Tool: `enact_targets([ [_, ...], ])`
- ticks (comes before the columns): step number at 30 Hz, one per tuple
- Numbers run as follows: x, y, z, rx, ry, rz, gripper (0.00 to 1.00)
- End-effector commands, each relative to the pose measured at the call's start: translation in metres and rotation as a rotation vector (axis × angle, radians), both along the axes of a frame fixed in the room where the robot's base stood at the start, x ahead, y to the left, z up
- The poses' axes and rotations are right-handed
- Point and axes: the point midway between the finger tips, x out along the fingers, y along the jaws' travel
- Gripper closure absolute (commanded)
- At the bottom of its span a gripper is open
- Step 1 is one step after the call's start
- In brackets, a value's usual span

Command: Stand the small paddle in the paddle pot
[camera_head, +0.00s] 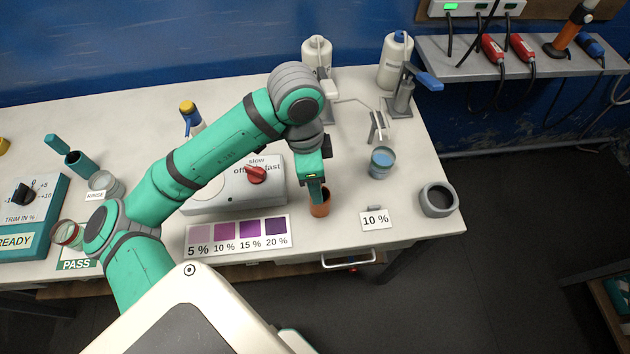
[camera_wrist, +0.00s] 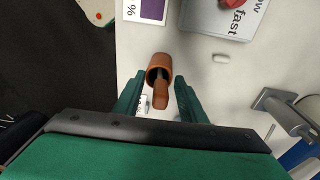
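The paddle pot (camera_head: 320,210) is a small terracotta-coloured cup near the table's front edge. It also shows in the wrist view (camera_wrist: 158,59). The small paddle (camera_wrist: 161,99) has a brown end and a dark shaft that reaches into the pot's mouth. It appears to stand in the pot, leaning against the rim; its lower end is hidden. My gripper (camera_head: 316,194) is right above the pot, pointing down. In the wrist view its two green fingers (camera_wrist: 159,80) are spread, with the paddle between them and a visible gap on each side. The paddle is hidden in the head view.
A stirrer box with a red knob (camera_head: 256,174) stands left of the pot, behind a purple colour card (camera_head: 238,236). To the right are a "10 %" card (camera_head: 375,219), a beaker of blue liquid (camera_head: 382,163) and a grey round holder (camera_head: 438,200). Bottles stand behind.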

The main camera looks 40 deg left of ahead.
Motion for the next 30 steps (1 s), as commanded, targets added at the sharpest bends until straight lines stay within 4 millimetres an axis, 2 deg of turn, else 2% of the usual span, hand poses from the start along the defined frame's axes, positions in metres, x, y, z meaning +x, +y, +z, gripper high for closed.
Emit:
enact_targets([
  [7, 0.000, 0.001, 0.001, 0.000, 0.000, 0.001, 0.63],
  [11, 0.000, 0.002, 0.009, 0.001, -0.001, 0.001, 0.63],
  [24, -0.003, 0.010, 0.084, 0.004, 0.000, 0.000, 0.63],
  [30, -0.004, 0.012, 0.103, 0.000, 0.000, 0.001, 0.63],
])
